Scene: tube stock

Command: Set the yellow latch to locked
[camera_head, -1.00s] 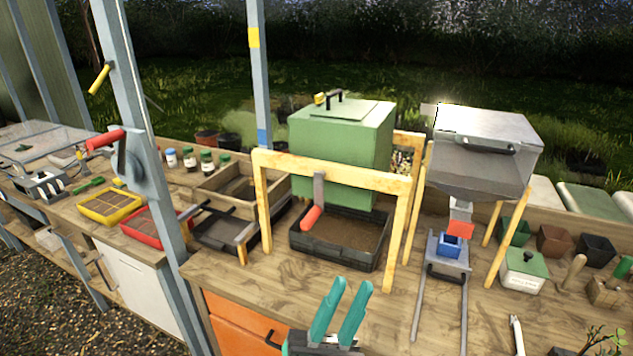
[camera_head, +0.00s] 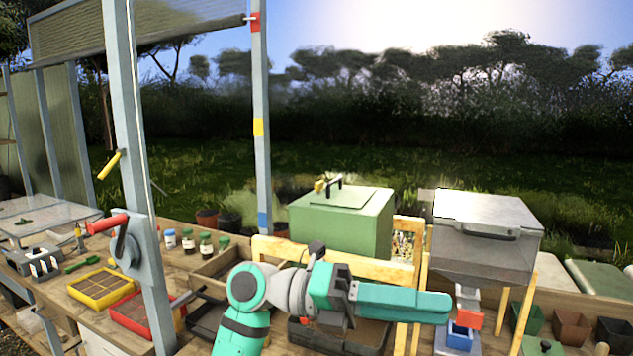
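A yellow lever (camera_head: 109,165) sits on the grey-blue post at the left, slanting with its lower end to the left. A small yellow piece (camera_head: 319,185) also shows beside the black handle on the green box's lid. I cannot tell for certain which of the two is the latch, or its setting. My gripper (camera_head: 448,307) has teal fingers and points right, in front of the wooden frame and well away from both yellow parts. The fingers overlap in this view, so the gap between them is hidden. Nothing is seen held.
A red-handled crank (camera_head: 108,224) is on the same post, below the yellow lever. The green box (camera_head: 345,225) stands behind my arm. Yellow (camera_head: 100,287) and red (camera_head: 140,312) trays lie on the bench at left.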

